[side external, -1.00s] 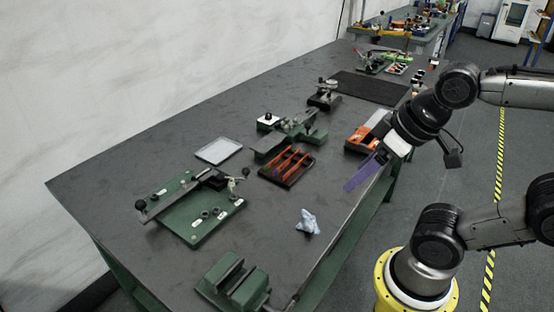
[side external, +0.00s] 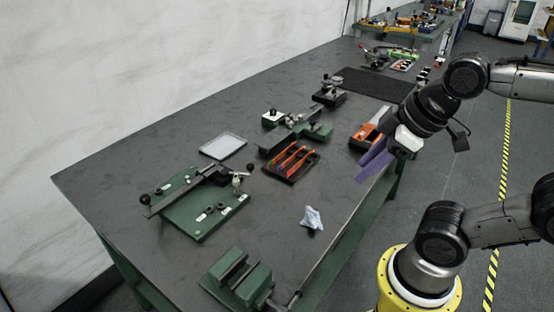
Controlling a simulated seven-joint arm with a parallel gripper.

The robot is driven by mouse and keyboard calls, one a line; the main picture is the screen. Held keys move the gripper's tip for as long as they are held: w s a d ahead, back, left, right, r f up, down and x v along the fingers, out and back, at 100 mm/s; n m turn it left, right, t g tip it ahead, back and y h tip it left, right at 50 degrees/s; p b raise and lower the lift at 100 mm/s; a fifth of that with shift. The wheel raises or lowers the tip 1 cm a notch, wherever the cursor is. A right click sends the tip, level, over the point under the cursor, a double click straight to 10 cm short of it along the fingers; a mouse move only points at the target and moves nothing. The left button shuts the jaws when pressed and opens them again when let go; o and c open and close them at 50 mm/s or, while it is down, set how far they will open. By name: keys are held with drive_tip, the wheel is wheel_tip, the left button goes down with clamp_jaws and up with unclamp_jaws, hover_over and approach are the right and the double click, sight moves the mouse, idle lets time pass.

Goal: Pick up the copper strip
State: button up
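I cannot make out a separate copper strip with certainty. A dark tray (side external: 306,172) holds several long orange pieces (side external: 287,155) near the middle of the bench, but they look like tool handles and I cannot tell whether any is copper. My gripper (side external: 364,170) has purple fingers and is at the bench's right edge, right of the tray. Two fingers show with a gap between them and nothing visible held. The gripper partly covers an orange and white item (side external: 365,136) behind it.
A black mat (side external: 375,84) lies farther back. Bare surface surrounds the cloth.

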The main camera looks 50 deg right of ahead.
drive_tip(key=w+d+r+n, duration=0.1)
drive_tip(key=w+r+n, duration=0.7)
drive_tip(key=w, duration=0.1)
drive_tip(key=n+g, duration=0.6)
drive_tip(key=n, duration=0.1)
hover_over(277, 159)
wheel_tip(277, 159, down, 23)
drive_tip(key=shift+w+a+r, duration=0.1)
drive_tip(key=shift+w+r, duration=0.05)
drive_tip(key=shift+r, duration=0.05)
drive_tip(key=shift+a+f, duration=0.2)
drive_tip(key=shift+f, duration=1.25)
drive_tip(key=shift+a+f, duration=0.2)
drive_tip(key=shift+f, duration=1.25)
